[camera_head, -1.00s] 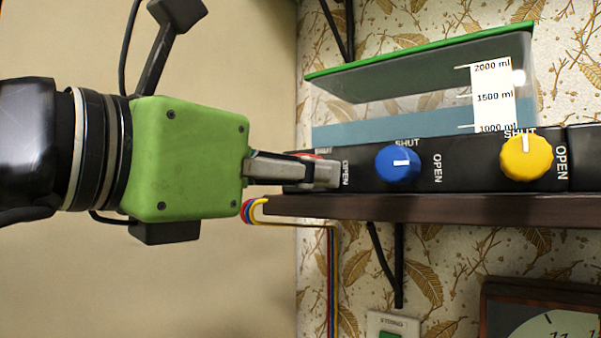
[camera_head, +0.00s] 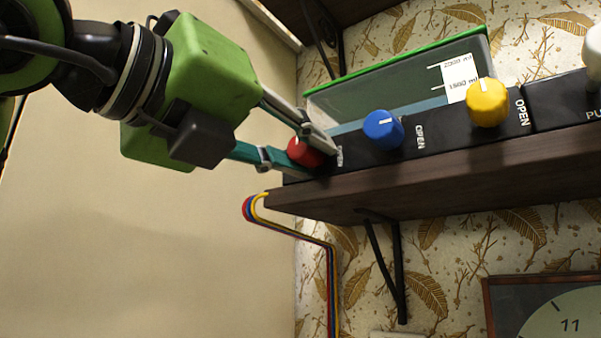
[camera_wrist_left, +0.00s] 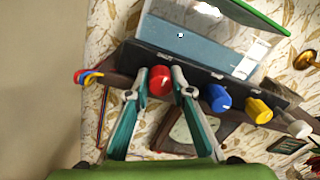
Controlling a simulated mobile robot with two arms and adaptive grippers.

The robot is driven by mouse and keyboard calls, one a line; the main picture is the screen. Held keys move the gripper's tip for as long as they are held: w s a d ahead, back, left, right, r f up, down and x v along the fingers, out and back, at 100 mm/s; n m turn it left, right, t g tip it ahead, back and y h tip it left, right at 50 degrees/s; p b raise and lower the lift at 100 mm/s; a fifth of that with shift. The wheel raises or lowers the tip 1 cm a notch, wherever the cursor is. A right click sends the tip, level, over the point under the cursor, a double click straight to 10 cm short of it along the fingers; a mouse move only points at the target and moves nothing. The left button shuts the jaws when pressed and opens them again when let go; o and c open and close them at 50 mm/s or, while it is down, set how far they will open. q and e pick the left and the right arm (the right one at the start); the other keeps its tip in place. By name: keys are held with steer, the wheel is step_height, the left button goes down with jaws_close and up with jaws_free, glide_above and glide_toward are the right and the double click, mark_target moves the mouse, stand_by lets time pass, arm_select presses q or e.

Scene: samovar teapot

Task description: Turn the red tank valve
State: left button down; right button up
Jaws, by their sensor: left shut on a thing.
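The red tank valve (camera_head: 305,152) is a round knob at the left end of a black panel (camera_head: 357,157) on a dark wooden shelf. My left gripper (camera_head: 316,156) comes in from the left and is shut on the red valve, one finger on each side. In the left wrist view the red valve (camera_wrist_left: 160,81) sits between the two fingertips, with a white mark on its face. Its lettering on the panel is mostly hidden by a finger in the head view. My right gripper is in neither view.
A blue knob (camera_head: 383,131) and a yellow knob (camera_head: 487,103) stand to the right of the red valve. A clear tank with a green lid (camera_head: 400,62) stands behind the panel. Coloured tubes (camera_head: 298,233) hang at the shelf's left end.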

arm_select(q)
steer(key=shift+a+r+n, duration=0.1)
steer(key=shift+r+n, duration=0.05)
steer(key=shift+n, duration=0.15)
steer(key=c, duration=1.8)
jaws_free()
steer(key=v, duration=1.2)
